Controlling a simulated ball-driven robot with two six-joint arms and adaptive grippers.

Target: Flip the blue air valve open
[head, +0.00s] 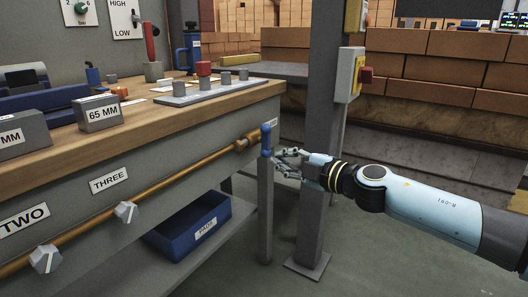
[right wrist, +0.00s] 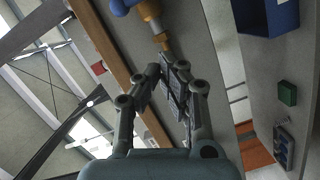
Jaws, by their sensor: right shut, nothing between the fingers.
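The blue air valve (head: 266,138) sits at the right end of the brass pipe (head: 180,181) on the bench front. Its blue lever looks upright in the head view. My right gripper (head: 277,160) is just right of the valve and slightly below it; whether they touch is unclear. In the right wrist view, the fingers of the right gripper (right wrist: 164,76) are shut with nothing between them. Part of the blue valve (right wrist: 122,5) shows at the top edge there, beside the brass fitting (right wrist: 153,18), apart from the fingertips. My left gripper is not in view.
A grey post (head: 265,215) stands below the valve. A taller grey column (head: 323,130) with a switch box (head: 349,75) stands behind my right gripper. A blue bin (head: 190,225) sits on the lower shelf. Grey knobs (head: 126,212) line the pipe at left.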

